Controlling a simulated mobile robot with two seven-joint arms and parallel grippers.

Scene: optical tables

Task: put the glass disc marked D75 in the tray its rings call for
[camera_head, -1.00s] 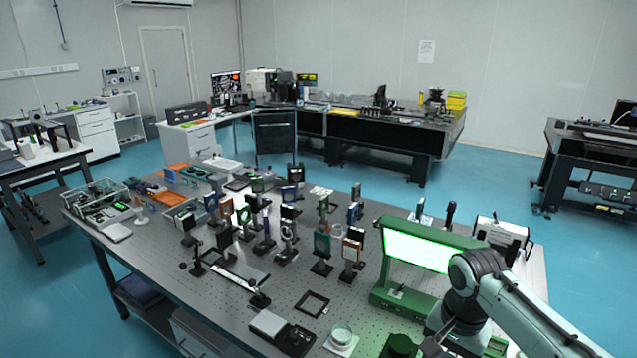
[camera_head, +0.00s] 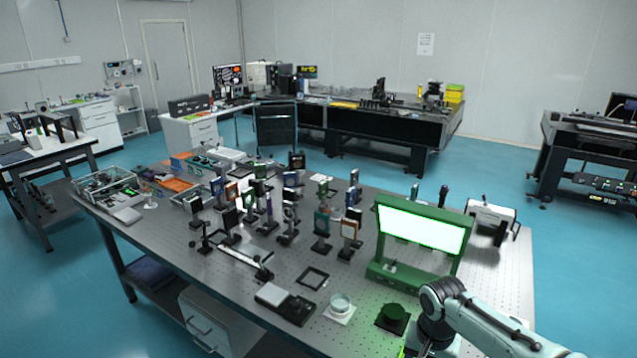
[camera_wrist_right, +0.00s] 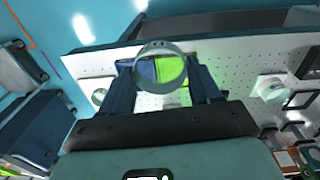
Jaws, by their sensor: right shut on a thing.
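A clear glass disc (camera_wrist_right: 160,68) with a pale rim is between the fingertips of my right gripper (camera_wrist_right: 163,82) in the right wrist view. The gripper is shut on it, and the disc is held clear of the bench. I cannot read any mark or make out rings on it. In the head view my right arm reaches in at the lower right, with its gripper mostly cut off by the bottom edge. A clear round dish (camera_head: 340,305) sits on a white square pad, and a dark green round piece (camera_head: 393,312) on a black pad. My left gripper is not in view.
A green stand with a bright lit panel (camera_head: 421,231) is behind my right arm. Several optics on posts (camera_head: 290,200) crowd the middle of the perforated bench (camera_head: 200,262). An empty black frame (camera_head: 312,277) and a small scale-like box (camera_head: 285,302) lie near the front edge.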

